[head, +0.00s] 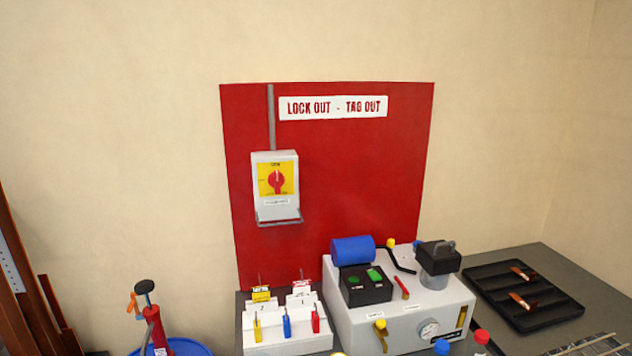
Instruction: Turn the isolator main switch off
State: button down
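The isolator main switch (276,187) is a grey box on the red lock-out board, near its left side. Its face has a yellow plate (264,190) with a red rotary knob (277,180). The knob's grip looks close to upright, but the lettering around it is too small to read with certainty. A bent grey bar (280,223) runs below the box. A grey conduit (271,118) rises from its top. My gripper is not in view.
Below the board, a white stand (286,335) holds padlocks and tags. Beside it is a grey pump unit (400,313) with a blue cylinder and gauge. A black tray (523,297) lies at the right. The space before the switch looks clear.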

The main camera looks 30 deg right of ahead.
aim_at(275, 179)
jog(key=z, duration=0.55)
jog(key=k, duration=0.95)
jog(key=u, duration=0.05)
jog(key=i, duration=0.85)
jog(key=z, duration=0.05)
